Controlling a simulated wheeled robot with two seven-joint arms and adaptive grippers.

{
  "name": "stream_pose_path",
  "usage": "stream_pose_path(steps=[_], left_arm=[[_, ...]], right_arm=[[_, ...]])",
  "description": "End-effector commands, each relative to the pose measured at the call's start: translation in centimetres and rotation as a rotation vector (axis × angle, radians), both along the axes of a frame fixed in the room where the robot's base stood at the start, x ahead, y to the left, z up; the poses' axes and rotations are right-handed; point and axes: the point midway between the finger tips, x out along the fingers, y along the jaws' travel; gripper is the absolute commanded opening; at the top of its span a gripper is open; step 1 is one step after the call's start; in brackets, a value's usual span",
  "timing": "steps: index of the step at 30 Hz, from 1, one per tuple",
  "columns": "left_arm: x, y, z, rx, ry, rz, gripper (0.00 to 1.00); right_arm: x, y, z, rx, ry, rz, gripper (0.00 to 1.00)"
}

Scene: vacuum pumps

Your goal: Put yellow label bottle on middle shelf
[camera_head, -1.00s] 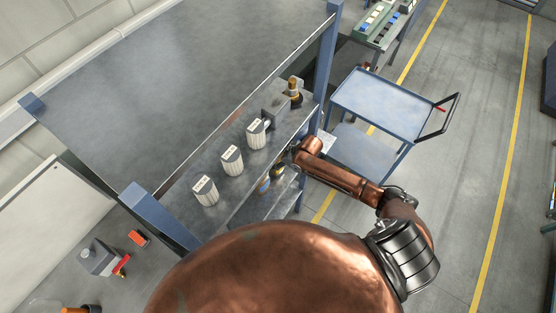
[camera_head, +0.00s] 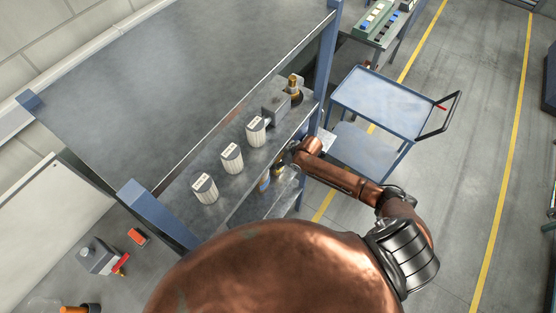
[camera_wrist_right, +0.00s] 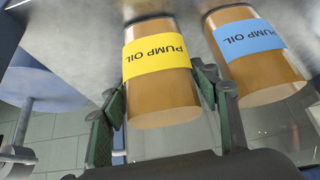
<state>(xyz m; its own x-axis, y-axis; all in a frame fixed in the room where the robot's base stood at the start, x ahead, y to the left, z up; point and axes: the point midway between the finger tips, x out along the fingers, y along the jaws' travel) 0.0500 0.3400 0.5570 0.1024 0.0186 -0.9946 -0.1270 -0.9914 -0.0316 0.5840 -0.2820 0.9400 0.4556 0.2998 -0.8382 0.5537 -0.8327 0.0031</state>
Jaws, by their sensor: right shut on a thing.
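The yellow label bottle (camera_wrist_right: 160,72), holding amber pump oil, is between the fingers of my right gripper (camera_wrist_right: 158,95) in the right wrist view. The gripper is shut on it. In the head view my right gripper (camera_head: 284,160) reaches in at the shelf unit's open side, below the level with the white canisters, and mostly hides the bottle. My left gripper is not in view.
A blue label bottle (camera_wrist_right: 250,50) stands close beside the yellow one. White canisters (camera_head: 232,158) and a grey pump part (camera_head: 276,103) stand on the shelf level above. A blue cart (camera_head: 380,103) stands to the right. The unit's top (camera_head: 190,70) is bare.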

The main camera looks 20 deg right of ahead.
Motion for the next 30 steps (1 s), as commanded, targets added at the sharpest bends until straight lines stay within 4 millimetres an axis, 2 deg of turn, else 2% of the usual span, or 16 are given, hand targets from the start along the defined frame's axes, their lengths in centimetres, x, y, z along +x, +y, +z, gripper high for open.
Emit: stream_pose_path(steps=[10, 11, 19, 30], left_arm=[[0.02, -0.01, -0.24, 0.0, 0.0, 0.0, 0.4], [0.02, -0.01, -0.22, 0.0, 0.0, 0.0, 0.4], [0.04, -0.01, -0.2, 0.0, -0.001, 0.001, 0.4], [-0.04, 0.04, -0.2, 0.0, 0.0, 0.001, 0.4]], right_arm=[[0.11, 0.05, -0.36, 0.0, -0.002, 0.0, 0.17], [0.11, 0.05, -0.34, 0.001, -0.003, 0.0, 0.57], [0.05, 0.03, -0.39, 0.001, -0.001, 0.0, 0.76], [-0.25, -0.19, -0.09, -0.001, 0.001, 0.0, 0.76]])
